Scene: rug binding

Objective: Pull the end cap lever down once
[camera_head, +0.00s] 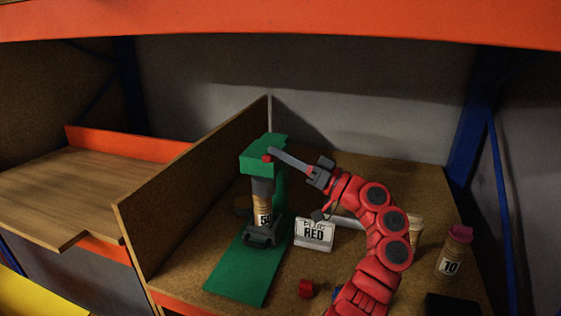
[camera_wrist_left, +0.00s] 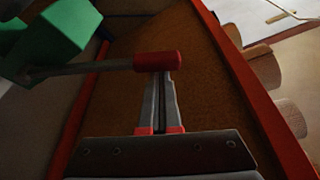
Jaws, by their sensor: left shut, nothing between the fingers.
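The green end cap press (camera_head: 262,155) stands on a green base plate (camera_head: 238,272); part of it also shows in the left wrist view (camera_wrist_left: 62,32). A tube marked 50 (camera_head: 263,203) stands upright under its head. The lever's grey rod (camera_wrist_left: 85,69) ends in a red handle (camera_wrist_left: 158,61), seen in the head view as a small red tip (camera_head: 267,158). My left gripper (camera_head: 275,152) is shut and empty, its fingertips (camera_wrist_left: 161,78) at the handle. In the wrist view the handle lies across the fingertips; I cannot tell whether they touch. My right gripper is not in view.
A sign reading PLUG RED (camera_head: 314,234) stands right of the press. A bottle marked 10 (camera_head: 451,262) with a pink cap stands at the right. A wooden divider (camera_head: 190,205) runs along the left side.

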